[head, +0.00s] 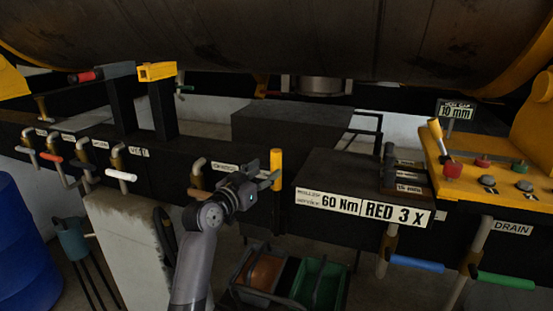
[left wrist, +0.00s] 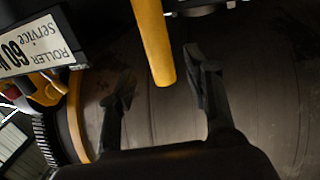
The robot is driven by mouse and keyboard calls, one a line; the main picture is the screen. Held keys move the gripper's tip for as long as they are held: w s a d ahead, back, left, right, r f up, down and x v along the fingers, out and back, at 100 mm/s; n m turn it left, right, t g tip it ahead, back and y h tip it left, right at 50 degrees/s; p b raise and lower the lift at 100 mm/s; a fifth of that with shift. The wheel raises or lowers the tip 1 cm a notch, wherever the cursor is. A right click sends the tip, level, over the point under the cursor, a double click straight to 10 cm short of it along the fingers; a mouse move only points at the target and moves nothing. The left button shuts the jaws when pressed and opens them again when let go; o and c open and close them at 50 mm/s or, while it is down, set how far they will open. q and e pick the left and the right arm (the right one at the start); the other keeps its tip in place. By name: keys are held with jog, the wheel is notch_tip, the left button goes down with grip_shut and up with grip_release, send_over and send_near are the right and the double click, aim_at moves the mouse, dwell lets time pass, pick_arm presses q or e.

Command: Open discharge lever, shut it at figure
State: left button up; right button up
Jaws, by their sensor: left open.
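A yellow upright handle (head: 276,168) stands at the front of the dark bench, left of the "60 Nm" label; I cannot tell from its marking whether it is the discharge lever. My left gripper (head: 268,180) is open beside this handle. In the left wrist view a yellow bar (left wrist: 152,45) reaches down between the two open fingers of the left gripper (left wrist: 158,85), with gaps on both sides; no grip shows. A bent pipe with a small plate (head: 225,167) sits just left of the gripper; its lettering is too small to read. My right gripper is not in view.
A "60 Nm / RED 3 X" label (head: 362,207) is on the bench front. A yellow console (head: 500,180) with knobs and a "10 mm" sign (head: 456,110) stand right. Blue (head: 416,264) and green (head: 506,280) handles hang below. A large drum (head: 270,40) hangs overhead. Bins (head: 318,282) stand below.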

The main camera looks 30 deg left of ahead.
aim_at(273, 166)
pick_arm(q)
jog(key=w+p, duration=0.1)
jog(key=w, duration=0.5)
jog(key=shift+w+a, duration=0.1)
jog(key=shift+w, duration=0.2)
jog(key=shift+c, duration=0.5)
grip_shut()
